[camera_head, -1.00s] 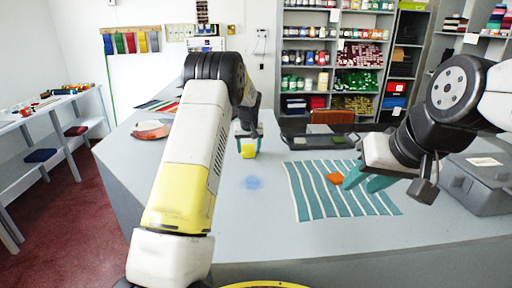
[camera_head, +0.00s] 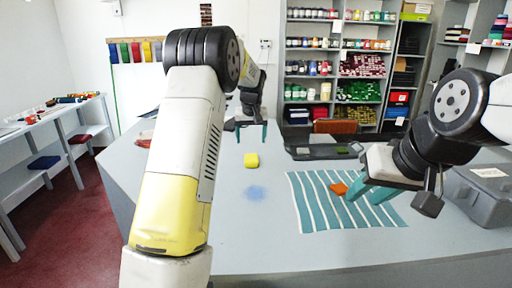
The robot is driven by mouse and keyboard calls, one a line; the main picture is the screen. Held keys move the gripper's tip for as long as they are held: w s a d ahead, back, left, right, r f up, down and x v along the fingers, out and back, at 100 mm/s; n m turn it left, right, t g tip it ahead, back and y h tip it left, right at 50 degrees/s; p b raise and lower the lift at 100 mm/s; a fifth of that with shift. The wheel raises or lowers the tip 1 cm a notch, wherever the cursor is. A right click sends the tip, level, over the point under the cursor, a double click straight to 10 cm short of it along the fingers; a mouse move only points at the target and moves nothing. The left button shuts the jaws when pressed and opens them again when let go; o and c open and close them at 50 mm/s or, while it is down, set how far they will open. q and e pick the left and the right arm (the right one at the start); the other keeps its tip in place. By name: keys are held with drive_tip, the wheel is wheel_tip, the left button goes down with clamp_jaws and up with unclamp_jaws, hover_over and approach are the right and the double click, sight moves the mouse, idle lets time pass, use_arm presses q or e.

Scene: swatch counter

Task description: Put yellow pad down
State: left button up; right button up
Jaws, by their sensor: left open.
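The yellow pad (camera_head: 251,160) lies flat on the grey counter, behind a faint blue patch (camera_head: 255,193). My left gripper (camera_head: 251,135) is open and empty, with its teal fingers apart above and behind the pad, not touching it. My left arm covers part of the counter to the left. An orange pad (camera_head: 338,188) lies on the teal and white striped cloth (camera_head: 315,210). My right gripper (camera_head: 361,199) is just right of the orange pad, over the cloth, with its two teal fingers apart and nothing seen between them.
A dark grey tray (camera_head: 318,152) lies at the back of the counter. A grey case (camera_head: 482,195) stands at the right edge. Shelves with jars (camera_head: 338,60) stand behind. The counter front (camera_head: 290,245) and the area around the yellow pad are clear.

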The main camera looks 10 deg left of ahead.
use_arm(q)
drive_tip(key=s+a+r+h, duration=0.1)
drive_tip(key=s+r, duration=0.5)
drive_tip(key=s, duration=0.4)
drive_tip(key=s+r+h, duration=0.1)
drive_tip(key=s+r, duration=0.4)
drive_tip(key=s, duration=0.4)
drive_tip(key=s+d+f+m+t, duration=0.1)
drive_tip(key=s, duration=1.1)
drive_tip(key=s+d+f+m+h, duration=0.1)
drive_tip(key=s+f, duration=0.1)
drive_tip(key=s, duration=0.9)
drive_tip(key=shift+s+m+t, duration=0.4)
drive_tip(key=shift+d, duration=0.1)
